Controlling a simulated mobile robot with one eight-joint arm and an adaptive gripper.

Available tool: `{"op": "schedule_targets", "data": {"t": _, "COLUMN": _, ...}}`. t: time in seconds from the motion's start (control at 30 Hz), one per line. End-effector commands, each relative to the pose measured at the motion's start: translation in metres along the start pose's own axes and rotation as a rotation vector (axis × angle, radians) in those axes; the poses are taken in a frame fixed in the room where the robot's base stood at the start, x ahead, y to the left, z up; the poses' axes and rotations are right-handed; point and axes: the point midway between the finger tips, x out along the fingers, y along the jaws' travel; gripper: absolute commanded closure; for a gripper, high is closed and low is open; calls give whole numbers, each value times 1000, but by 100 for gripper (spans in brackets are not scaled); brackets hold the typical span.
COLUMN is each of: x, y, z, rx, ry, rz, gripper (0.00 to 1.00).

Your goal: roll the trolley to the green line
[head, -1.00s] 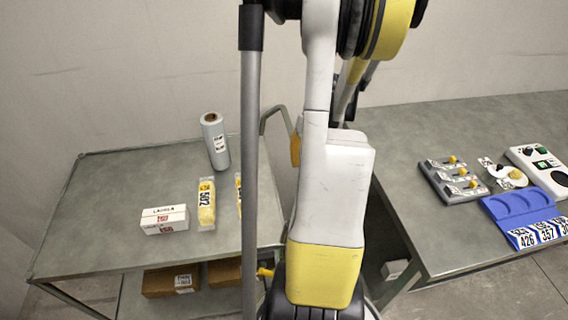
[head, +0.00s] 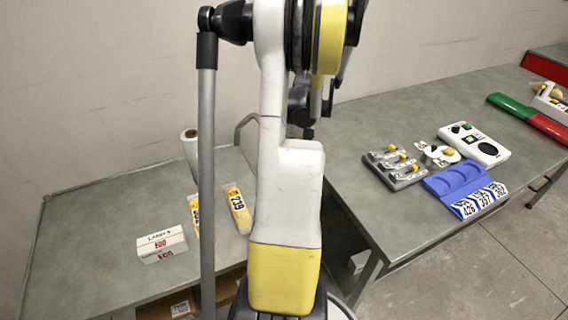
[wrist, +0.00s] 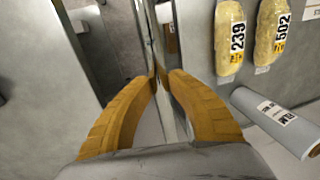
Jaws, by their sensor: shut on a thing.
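The trolley (head: 85,225) is a grey-topped cart at the left of the head view, with a thin metal handle (head: 243,122) at its far right corner. In the wrist view, my gripper (wrist: 161,76) has its two orange fingers closed on a metal bar of the trolley's handle (wrist: 149,32). In the head view my own arm hides the gripper. No green line on the floor shows in either view.
The trolley carries a white box (head: 162,244), a film roll (head: 189,150) and yellow packs (head: 237,208). A workbench (head: 375,115) stands right of it, with a blue tray (head: 465,190), switch blocks (head: 395,168) and a green-red bar (head: 530,118). Floor (head: 480,265) in front is clear.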

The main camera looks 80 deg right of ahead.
Motion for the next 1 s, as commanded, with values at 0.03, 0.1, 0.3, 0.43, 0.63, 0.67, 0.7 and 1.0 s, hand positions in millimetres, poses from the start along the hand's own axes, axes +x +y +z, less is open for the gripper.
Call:
{"op": "schedule_targets", "data": {"t": 0.03, "x": 0, "y": 1, "z": 0, "rx": 0, "ry": 0, "rz": 0, "gripper": 100}}
{"op": "schedule_targets", "data": {"t": 0.1, "x": 0, "y": 2, "z": 0, "rx": 0, "ry": 0, "rz": 1, "gripper": 100}}
{"op": "schedule_targets", "data": {"t": 0.3, "x": 0, "y": 2, "z": 0, "rx": 0, "ry": 0, "rz": 1, "gripper": 100}}
{"op": "schedule_targets", "data": {"t": 0.43, "x": 0, "y": 2, "z": 0, "rx": 0, "ry": 0, "rz": 1, "gripper": 70}}
{"op": "schedule_targets", "data": {"t": 0.63, "x": 0, "y": 2, "z": 0, "rx": 0, "ry": 0, "rz": 1, "gripper": 57}}
{"op": "schedule_targets", "data": {"t": 0.67, "x": 0, "y": 2, "z": 0, "rx": 1, "ry": 0, "rz": 1, "gripper": 57}}
{"op": "schedule_targets", "data": {"t": 0.7, "x": 0, "y": 2, "z": 0, "rx": 0, "ry": 0, "rz": 1, "gripper": 57}}
{"op": "schedule_targets", "data": {"t": 1.0, "x": -28, "y": 2, "z": 0, "rx": 2, "ry": 1, "rz": 1, "gripper": 57}}
